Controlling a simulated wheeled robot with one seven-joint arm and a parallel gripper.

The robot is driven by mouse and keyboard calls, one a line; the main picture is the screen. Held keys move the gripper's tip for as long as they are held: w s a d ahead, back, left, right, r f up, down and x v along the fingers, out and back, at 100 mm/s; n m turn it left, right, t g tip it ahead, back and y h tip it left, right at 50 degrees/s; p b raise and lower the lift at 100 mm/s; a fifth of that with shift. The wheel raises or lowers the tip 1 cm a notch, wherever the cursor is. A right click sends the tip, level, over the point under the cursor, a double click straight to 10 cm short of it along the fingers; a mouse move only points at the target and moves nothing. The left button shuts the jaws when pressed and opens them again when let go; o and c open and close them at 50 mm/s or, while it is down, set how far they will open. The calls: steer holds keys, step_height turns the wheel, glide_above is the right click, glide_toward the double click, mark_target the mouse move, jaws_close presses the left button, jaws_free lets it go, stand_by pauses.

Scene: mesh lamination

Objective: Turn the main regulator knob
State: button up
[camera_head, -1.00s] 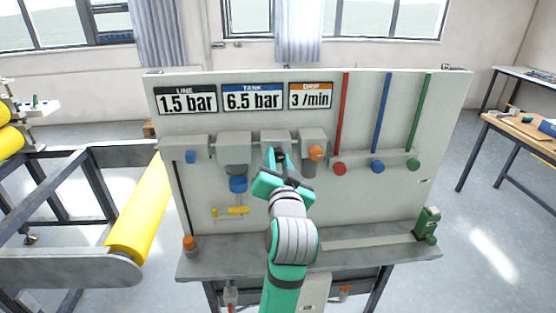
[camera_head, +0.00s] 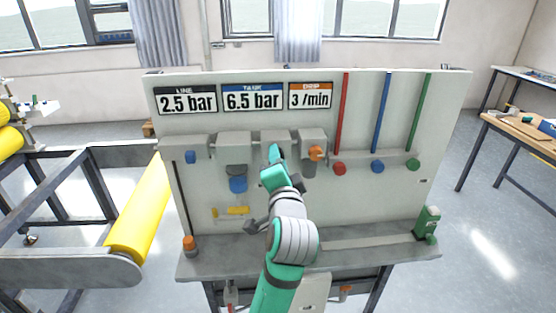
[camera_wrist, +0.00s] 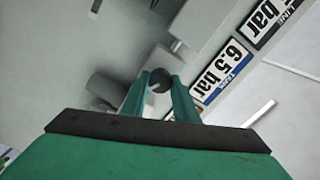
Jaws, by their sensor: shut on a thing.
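The main regulator knob (camera_wrist: 159,83) is a dark round knob on a pale housing of the panel. It sits between the two teal fingers of my gripper (camera_wrist: 162,84) in the wrist view. The gripper is shut on it. In the head view my gripper (camera_head: 276,153) reaches the middle unit of the row and hides the knob. The LINE display (camera_head: 187,101) on the panel reads 2.5 bar. The TANK display (camera_head: 253,97) reads 6.5 bar, and the DRIP display (camera_head: 311,96) reads 3 /min.
An orange knob (camera_head: 316,153) is close to the right of my gripper. A blue-bottomed bowl (camera_head: 238,184) and a yellow valve handle (camera_head: 237,210) are to the left and below. Red (camera_head: 340,168), blue (camera_head: 377,166) and green (camera_head: 413,164) knobs are further right.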

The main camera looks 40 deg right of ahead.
stand_by(0.4)
steer(key=o, duration=1.1)
steer(key=shift+c, duration=0.2)
steer(key=shift+a, duration=0.1)
